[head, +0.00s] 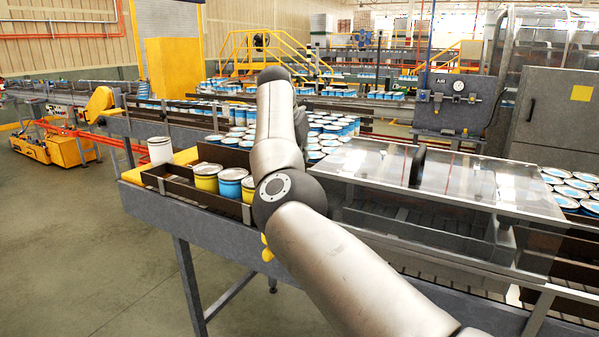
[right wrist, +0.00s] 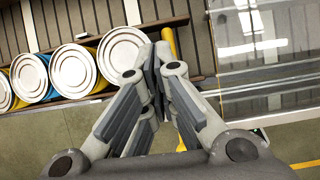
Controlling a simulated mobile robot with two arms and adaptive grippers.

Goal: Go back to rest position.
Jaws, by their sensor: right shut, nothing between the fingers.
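My right arm comes in from the bottom right of the head view, rises and bends over the conveyor. The right gripper is mostly hidden behind this arm there. In the right wrist view its two fingers (right wrist: 156,62) are together at the tips, with nothing between them. They are beside a row of lidded cans, the nearest a can with a silver lid (right wrist: 122,56). In the head view, a yellow can (head: 207,180) and a blue can (head: 231,184) stand upright between brown rails, left of my arm. My left gripper is not in view.
The grey conveyor frame (head: 215,226) runs along the front. A clear cover (head: 450,180) lies to the right of my arm. A white can (head: 160,150) stands at the conveyor's left end. Many cans fill the lines behind. The floor (head: 75,240) at left is clear.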

